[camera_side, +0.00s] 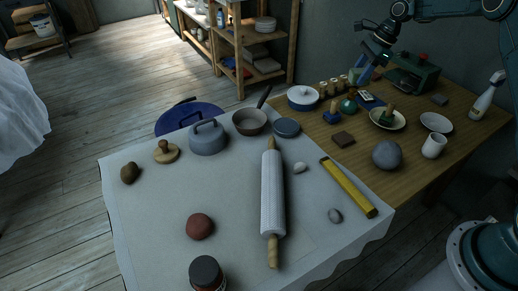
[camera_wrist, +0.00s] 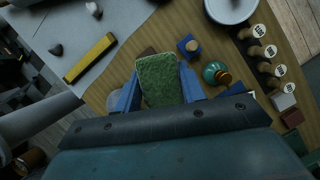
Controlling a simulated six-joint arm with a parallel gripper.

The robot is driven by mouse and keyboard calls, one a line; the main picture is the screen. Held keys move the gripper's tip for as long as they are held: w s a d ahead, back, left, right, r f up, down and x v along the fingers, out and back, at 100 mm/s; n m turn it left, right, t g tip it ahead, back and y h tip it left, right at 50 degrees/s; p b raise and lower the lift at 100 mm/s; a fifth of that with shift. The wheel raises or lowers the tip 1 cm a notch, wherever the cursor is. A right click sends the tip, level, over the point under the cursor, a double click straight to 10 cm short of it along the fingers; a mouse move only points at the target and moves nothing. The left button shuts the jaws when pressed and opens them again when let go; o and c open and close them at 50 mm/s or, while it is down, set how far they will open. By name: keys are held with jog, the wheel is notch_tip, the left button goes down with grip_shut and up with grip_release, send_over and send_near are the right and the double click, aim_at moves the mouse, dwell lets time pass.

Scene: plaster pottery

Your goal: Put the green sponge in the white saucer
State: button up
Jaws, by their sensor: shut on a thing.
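My gripper (camera_side: 366,73) is shut on the green sponge (camera_wrist: 160,80), with its blue fingers on either side of it in the wrist view. In the side view the sponge (camera_side: 355,74) shows small and partly hidden by the fingers, held above the back of the wooden table. The white saucer (camera_side: 436,122) lies on the right part of the table, to the right of and nearer than my gripper. It looks empty, and I cannot make it out in the wrist view.
A cream dish (camera_side: 376,121) holding a green-based wooden-handled tool stands left of the saucer. A white mug (camera_side: 433,147) and a grey ball (camera_side: 387,155) stand in front. A green box (camera_side: 414,76) stands behind, a spray bottle (camera_side: 487,97) at right. Several wooden stamps (camera_wrist: 265,51) stand near the gripper.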

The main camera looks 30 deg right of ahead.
jog(key=s+d+r+m+t+h, duration=0.1)
jog(key=s+d+m, duration=0.2)
jog(key=d, duration=0.5)
jog(key=s+d+m+t+h, duration=0.1)
jog(key=s+d+m, duration=0.15)
jog(key=d, duration=0.55)
jog(key=r+m+h, duration=0.2)
jog(key=m, duration=0.5)
send_over(426, 124)
jog(key=s, duration=0.2)
notch_tip(426, 124, down, 16)
jog(key=shift+d, duration=0.3)
jog(key=shift+f, duration=0.15)
jog(key=shift+f, duration=2.05)
jog(key=shift+f, duration=0.45)
jog(key=o, duration=0.9)
jog(key=shift+o, duration=0.2)
jog(key=shift+r, duration=0.15)
